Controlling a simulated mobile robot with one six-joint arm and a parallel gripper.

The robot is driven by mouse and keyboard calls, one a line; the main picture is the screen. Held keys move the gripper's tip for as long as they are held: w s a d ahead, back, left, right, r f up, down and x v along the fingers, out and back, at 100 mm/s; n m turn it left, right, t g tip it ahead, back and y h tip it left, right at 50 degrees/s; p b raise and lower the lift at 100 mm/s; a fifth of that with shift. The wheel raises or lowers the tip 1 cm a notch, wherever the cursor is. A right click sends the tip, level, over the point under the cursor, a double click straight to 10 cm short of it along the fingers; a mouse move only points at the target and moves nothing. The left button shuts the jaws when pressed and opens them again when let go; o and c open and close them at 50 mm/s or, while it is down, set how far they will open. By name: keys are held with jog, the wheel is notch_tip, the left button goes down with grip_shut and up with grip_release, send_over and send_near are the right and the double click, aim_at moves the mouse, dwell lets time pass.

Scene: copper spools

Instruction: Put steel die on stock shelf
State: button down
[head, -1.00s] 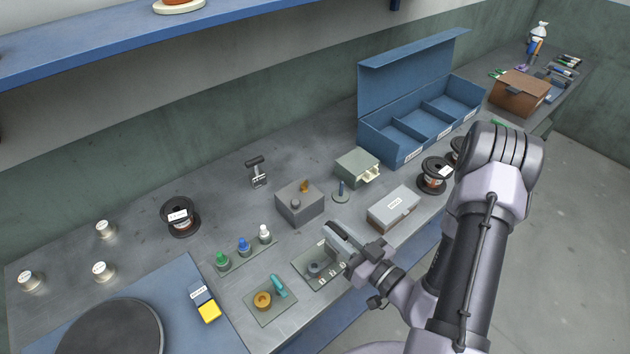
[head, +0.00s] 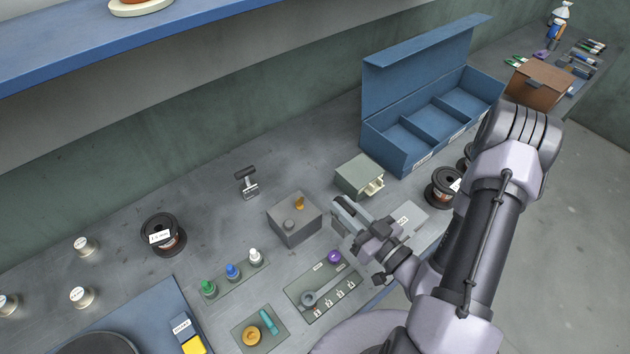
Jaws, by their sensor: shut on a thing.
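My gripper (head: 341,213) is above the bench, just right of the grey block. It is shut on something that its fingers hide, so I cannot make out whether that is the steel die. A blue wall shelf (head: 60,48) runs across the upper left. I cannot tell whether it is the stock shelf.
A blue compartment box (head: 395,151) with a raised lid and a small grey-green drawer box (head: 356,174) stand behind my gripper. Wire spools (head: 163,236) and bottles (head: 255,257) stand left.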

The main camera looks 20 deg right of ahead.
jog(key=w+a+f+b, duration=0.1)
jog(key=w, duration=0.4)
jog(key=w+a+f+b, duration=0.1)
jog(key=w+f+b, duration=0.1)
jog(key=w, duration=0.3)
jog(key=w+a+f+b, duration=0.1)
jog(key=w+f, duration=0.1)
jog(key=w, duration=0.3)
jog(key=shift+w+a+f+b, duration=0.1)
jog(key=shift+w+f+b, duration=0.05)
jog(key=shift+w+b, duration=0.2)
jog(key=shift+r, duration=0.2)
jog(key=c, duration=1.3)
grip_release()
jog(key=shift+s+f, duration=0.1)
